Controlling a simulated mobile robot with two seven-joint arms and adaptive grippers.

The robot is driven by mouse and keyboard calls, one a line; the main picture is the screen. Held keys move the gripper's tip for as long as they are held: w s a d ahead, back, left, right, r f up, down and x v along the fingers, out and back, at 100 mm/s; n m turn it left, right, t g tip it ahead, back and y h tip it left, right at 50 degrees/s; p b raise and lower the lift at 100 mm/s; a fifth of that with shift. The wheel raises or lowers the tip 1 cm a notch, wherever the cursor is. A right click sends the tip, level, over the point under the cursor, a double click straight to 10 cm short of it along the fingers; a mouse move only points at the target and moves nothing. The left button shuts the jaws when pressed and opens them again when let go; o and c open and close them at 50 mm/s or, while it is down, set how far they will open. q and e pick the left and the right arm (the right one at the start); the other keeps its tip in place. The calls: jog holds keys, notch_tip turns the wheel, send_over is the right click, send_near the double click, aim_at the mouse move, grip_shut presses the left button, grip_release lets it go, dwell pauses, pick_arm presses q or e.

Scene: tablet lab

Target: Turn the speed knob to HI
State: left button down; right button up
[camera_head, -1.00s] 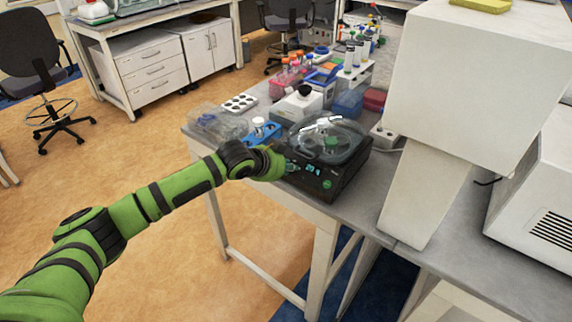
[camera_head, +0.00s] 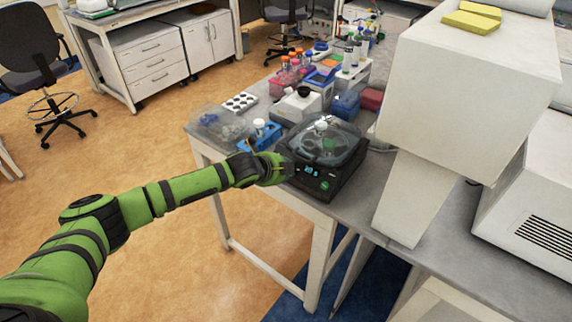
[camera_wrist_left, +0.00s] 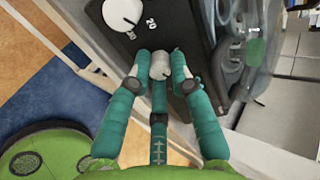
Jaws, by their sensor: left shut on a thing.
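The black benchtop machine (camera_head: 322,184) with a clear domed lid (camera_head: 325,141) sits near the bench's front edge. Its front has a lit display and a green round mark. My left gripper (camera_head: 277,168) is at the left part of that front. In the left wrist view, the teal fingers of my left gripper (camera_wrist_left: 161,66) are shut around a small whitish knob (camera_wrist_left: 161,60), touching its sides. A second white knob (camera_wrist_left: 122,13) with a "20" beside it is apart from the fingers. The held knob's setting and any HI mark cannot be read. My right gripper is not in view.
A blue rack (camera_head: 262,136) stands close to my left wrist, with a clear box (camera_head: 217,124) beyond it. A large white instrument (camera_head: 470,90) rises to the right of the machine. Open floor (camera_head: 130,160) lies left of the bench (camera_head: 375,205).

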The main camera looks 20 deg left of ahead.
pick_arm(q)
jog(key=shift+m+p, duration=0.45)
jog(key=shift+m, duration=0.75)
jog(key=c, duration=1.1)
grip_release()
jog(key=v, duration=1.2)
